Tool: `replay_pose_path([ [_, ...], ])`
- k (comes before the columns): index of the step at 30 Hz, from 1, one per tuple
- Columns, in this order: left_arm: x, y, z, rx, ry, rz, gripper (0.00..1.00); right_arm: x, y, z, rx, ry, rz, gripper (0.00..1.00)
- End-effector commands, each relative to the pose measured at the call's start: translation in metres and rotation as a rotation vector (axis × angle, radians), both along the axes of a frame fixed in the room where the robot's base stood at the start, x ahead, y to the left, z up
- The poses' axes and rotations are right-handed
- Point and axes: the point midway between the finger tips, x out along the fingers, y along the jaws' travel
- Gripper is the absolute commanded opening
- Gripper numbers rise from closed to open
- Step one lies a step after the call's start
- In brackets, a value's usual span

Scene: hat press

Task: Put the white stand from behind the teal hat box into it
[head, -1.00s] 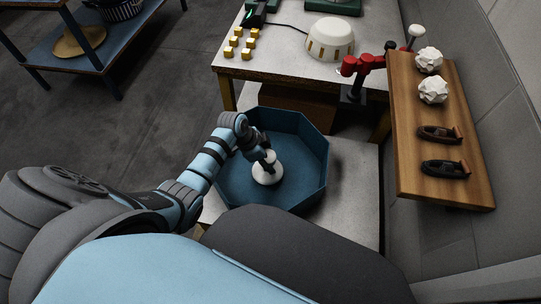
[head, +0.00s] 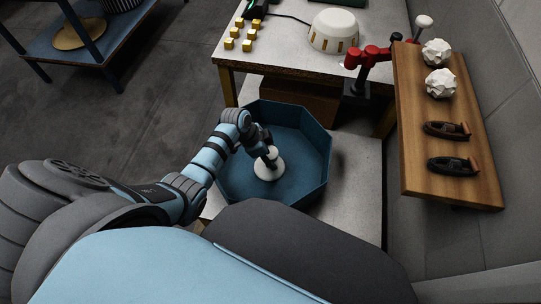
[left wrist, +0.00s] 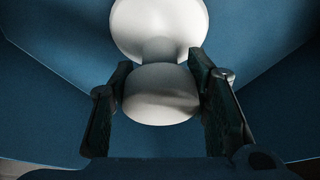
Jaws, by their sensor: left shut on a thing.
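The teal hat box (head: 308,151) is an open octagonal box on the low pale surface in front of the worktable. The white stand (head: 268,174) is inside its walls, upright, with a round base near the box floor. I cannot tell for sure whether the base touches the floor. My left gripper (head: 269,155) reaches in from the left and is shut on the stand's upper part. In the left wrist view the white stand (left wrist: 160,92) sits between the two fingers of the left gripper (left wrist: 162,95). My right gripper is not in view.
The worktable (head: 285,62) behind holds a white dome (head: 333,31) and several yellow blocks. A red clamp arm (head: 367,57) is at its right. A wooden board (head: 450,150) with white rosettes and dark boat-like pieces is on the right. A blue shelf (head: 75,45) is far left.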

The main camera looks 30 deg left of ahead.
Motion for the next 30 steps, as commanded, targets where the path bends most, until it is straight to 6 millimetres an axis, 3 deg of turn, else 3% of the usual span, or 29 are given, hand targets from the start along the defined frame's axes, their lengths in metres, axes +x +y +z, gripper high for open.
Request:
replay_pose_path([
  [1,0.0,0.0,0.0,-0.001,0.001,0.0,0.48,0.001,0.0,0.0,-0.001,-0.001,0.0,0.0],
  [5,0.0,0.0,0.0,-0.001,0.001,0.0,0.67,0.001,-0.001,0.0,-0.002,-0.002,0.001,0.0],
  [16,-0.001,0.003,0.006,0.001,-0.001,-0.001,0.67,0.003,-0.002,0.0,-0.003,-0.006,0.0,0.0],
  [20,-0.008,0.011,0.031,0.003,-0.003,-0.002,0.67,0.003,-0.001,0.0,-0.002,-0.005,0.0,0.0],
  [27,-0.022,0.031,0.091,0.004,-0.002,-0.001,0.67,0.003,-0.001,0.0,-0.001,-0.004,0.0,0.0],
  [30,-0.025,0.035,0.105,0.001,-0.001,-0.001,0.67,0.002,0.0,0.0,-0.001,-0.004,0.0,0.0],
])
